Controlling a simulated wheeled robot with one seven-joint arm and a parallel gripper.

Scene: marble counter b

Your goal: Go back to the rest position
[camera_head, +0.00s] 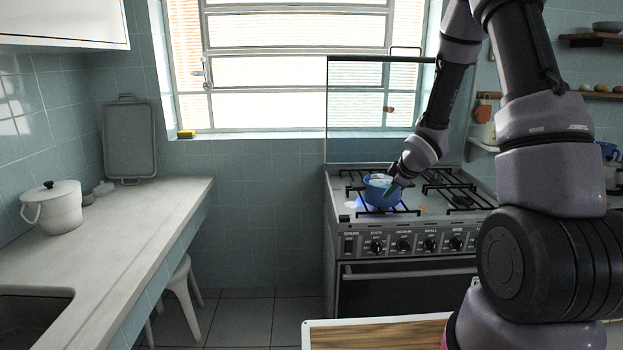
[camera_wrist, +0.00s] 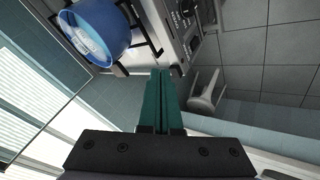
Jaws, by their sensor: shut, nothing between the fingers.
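My gripper (camera_head: 391,189) is at the stove, at the right side of a blue pot as the head view shows it. In the wrist view its green fingers (camera_wrist: 161,80) are together with nothing between them. The blue pot (camera_head: 378,195) stands on a front left burner of the stove, with a blue glow beside it. The pot also shows in the wrist view (camera_wrist: 112,38), to the upper left of the fingers and apart from them. Whitish contents show inside it.
The stove (camera_head: 420,205) has black grates, front knobs and a raised glass lid. A marble counter (camera_head: 140,215) with a white lidded pot (camera_head: 53,208) runs along the left. A white stool (camera_head: 180,295) stands under it. A wooden board (camera_head: 375,336) is in the foreground.

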